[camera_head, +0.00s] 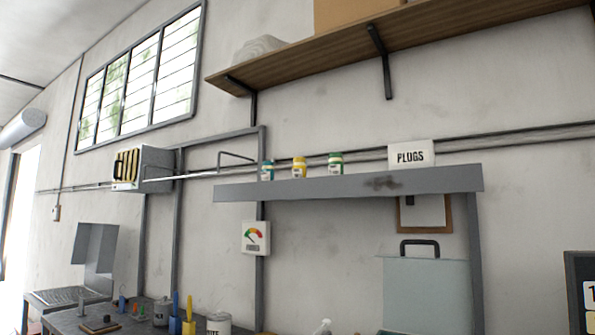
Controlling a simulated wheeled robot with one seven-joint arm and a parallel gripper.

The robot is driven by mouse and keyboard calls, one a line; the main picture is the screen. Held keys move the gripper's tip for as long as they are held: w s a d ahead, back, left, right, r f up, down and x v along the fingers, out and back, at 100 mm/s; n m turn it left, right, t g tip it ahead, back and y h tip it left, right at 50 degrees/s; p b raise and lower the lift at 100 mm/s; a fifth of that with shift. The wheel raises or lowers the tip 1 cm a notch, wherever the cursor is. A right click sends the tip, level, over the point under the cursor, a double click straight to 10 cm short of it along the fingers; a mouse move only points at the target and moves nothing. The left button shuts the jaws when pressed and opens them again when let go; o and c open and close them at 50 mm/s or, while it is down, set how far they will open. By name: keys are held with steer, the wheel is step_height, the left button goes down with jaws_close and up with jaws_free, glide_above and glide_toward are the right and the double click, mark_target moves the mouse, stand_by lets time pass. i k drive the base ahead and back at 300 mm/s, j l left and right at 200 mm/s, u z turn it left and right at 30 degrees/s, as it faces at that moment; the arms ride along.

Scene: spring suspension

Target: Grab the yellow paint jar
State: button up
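The yellow paint jar (299,168) stands upright on a grey metal shelf (350,185), in the middle of a row of three small jars. A blue-teal jar (266,170) stands to its left and a green-lidded jar (335,163) to its right, with small gaps between them. My gripper is not in view.
A white PLUGS box (411,154) sits further right on the grey shelf. A wooden shelf (400,32) on brackets hangs above. A workbench (70,318) below holds cans and tools. A thin rod and bracket (236,157) are left of the jars.

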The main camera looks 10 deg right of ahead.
mark_target(299, 165)
steer(key=i+j+z, duration=0.1)
steer(key=i+j, duration=0.15)
steer(key=i+j+z, duration=0.1)
steer(key=j, duration=0.3)
steer(key=i+j+z, duration=0.15)
steer(key=i+j, duration=0.2)
steer(key=i+j+z, duration=0.1)
steer(key=j, duration=0.25)
steer(key=i+j+z, duration=0.1)
steer(key=i+j, duration=0.2)
steer(key=i+j+z, duration=0.1)
steer(key=j, duration=0.35)
steer(key=i+j+z, duration=0.1)
steer(key=j, duration=0.35)
steer(key=i+j+z, duration=0.15)
steer(key=j, duration=0.25)
steer(key=k+l+u, duration=0.15)
steer(key=u, duration=0.15)
steer(key=k+u, duration=0.2)
steer(key=u, duration=0.15)
